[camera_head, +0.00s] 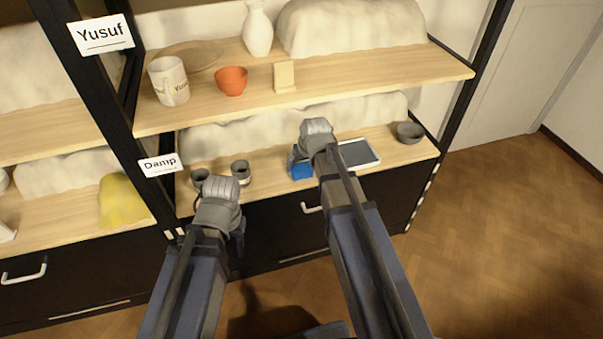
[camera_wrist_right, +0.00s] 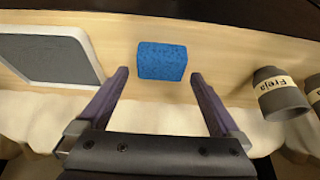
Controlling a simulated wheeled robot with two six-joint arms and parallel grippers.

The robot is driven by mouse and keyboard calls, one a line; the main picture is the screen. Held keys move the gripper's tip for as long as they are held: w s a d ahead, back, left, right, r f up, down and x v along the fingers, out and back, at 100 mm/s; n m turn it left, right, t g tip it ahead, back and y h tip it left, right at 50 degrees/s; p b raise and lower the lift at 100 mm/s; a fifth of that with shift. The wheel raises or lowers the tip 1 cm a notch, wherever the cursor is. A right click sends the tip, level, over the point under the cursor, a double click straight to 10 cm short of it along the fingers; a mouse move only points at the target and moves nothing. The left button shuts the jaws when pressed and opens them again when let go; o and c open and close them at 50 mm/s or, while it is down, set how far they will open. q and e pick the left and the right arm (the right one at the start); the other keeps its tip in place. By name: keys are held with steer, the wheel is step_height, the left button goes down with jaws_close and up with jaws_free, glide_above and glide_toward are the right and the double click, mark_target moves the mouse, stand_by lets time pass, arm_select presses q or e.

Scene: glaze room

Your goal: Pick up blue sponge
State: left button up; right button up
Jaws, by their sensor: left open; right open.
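The blue sponge (camera_head: 302,170) lies on the lower wooden shelf, partly hidden by my right gripper in the head view. In the right wrist view the sponge (camera_wrist_right: 162,61) is a small blue block between and beyond the two fingertips, apart from both. My right gripper (camera_wrist_right: 162,75) is open and empty, facing the sponge. In the head view the right gripper (camera_head: 300,158) is at the lower shelf, right by the sponge. My left gripper (camera_head: 236,235) is lower left, in front of the dark drawer fronts, away from the sponge; its fingers are mostly hidden.
A grey-framed tablet-like panel (camera_head: 357,153) lies right of the sponge, with a dark bowl (camera_head: 410,132) beyond. Dark cups (camera_head: 241,172) stand to its left; one in the wrist view (camera_wrist_right: 282,93) reads "Freja". The upper shelf (camera_head: 350,80) hangs above, holding an orange bowl (camera_head: 231,81).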

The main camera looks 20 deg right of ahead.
mark_target(301, 167)
steer(key=b+x, duration=0.3)
steer(key=x, duration=0.1)
steer(key=shift+w+f, duration=0.15)
steer(key=shift+w, duration=0.05)
steer(key=c, duration=1.2)
steer(key=shift+r, duration=0.25)
